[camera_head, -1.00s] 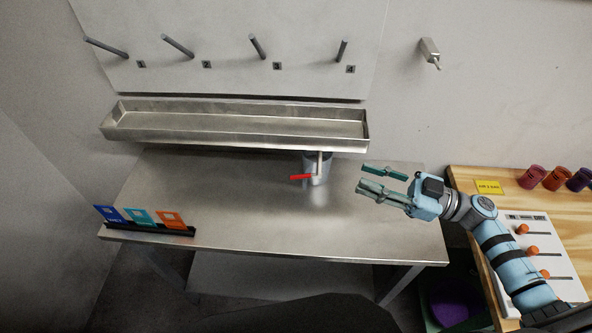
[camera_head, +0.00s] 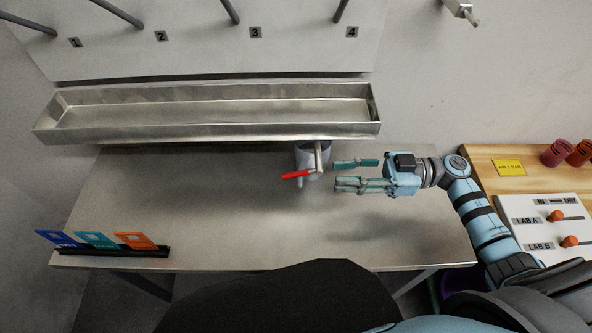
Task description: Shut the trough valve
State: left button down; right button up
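The metal trough (camera_head: 215,135) is fixed along the wall above the steel table. Under its right end is the valve, whose red handle (camera_head: 298,174) points left from a pale spout (camera_head: 318,157). A grey cup (camera_head: 306,158) stands on the table behind and below the spout. My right gripper (camera_head: 346,174) is to the right of the valve, its fingers spread apart and pointing left. It is empty and looks apart from the handle and the cup. My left gripper is not in view.
The steel table (camera_head: 180,205) is mostly bare. A black rack (camera_head: 120,251) with blue, teal and orange cards stands at its front left. Grey pegs are on the wall board above. A wooden bench (camera_head: 510,180) with a slider panel (camera_head: 520,210) and cups is at the right.

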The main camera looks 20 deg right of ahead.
aim_at(296, 173)
jog(key=p+x, duration=0.1)
jog(key=x, duration=0.9)
jog(key=shift+a+r, duration=0.1)
jog(key=shift+a, duration=0.15)
grip_shut()
